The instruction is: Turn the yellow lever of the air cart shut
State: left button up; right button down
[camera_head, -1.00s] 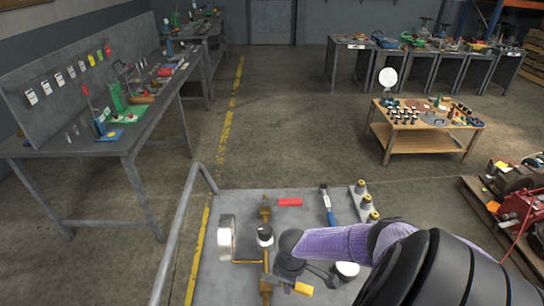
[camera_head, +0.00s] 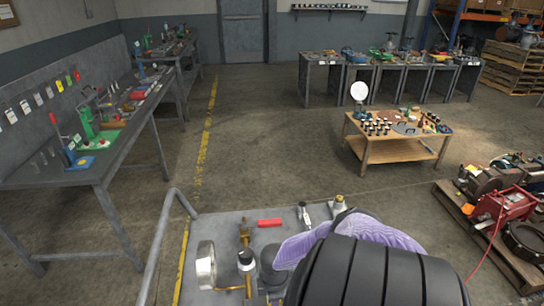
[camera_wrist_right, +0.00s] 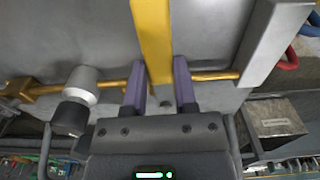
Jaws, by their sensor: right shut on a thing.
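The yellow lever (camera_wrist_right: 153,40) stands upright in the picture in the right wrist view, over a thin brass pipe (camera_wrist_right: 215,76). My right gripper (camera_wrist_right: 158,80) has its two purple fingers on either side of the lever's lower part and is shut on it. In the head view the air cart's grey top (camera_head: 225,226) is at the bottom centre. My right arm covers its right part, and the yellow lever does not show there. My left gripper is in neither view.
The cart carries a red lever (camera_head: 270,222), a round gauge (camera_head: 206,265) and a black-and-white fitting (camera_head: 246,260), which also shows left of my fingers in the wrist view (camera_wrist_right: 78,95). A handrail (camera_head: 160,235) edges the cart's left side. Open floor lies beyond.

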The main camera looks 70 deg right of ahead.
jog(key=shift+w, duration=0.1)
jog(key=c, duration=0.5)
grip_release()
jog(key=shift+o, duration=0.5)
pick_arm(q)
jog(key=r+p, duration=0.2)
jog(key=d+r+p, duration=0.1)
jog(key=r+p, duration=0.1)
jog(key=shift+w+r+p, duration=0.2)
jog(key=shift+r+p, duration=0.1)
pick_arm(e)
notch_tip(320, 180, up, 10)
jog(key=shift+f, duration=0.1)
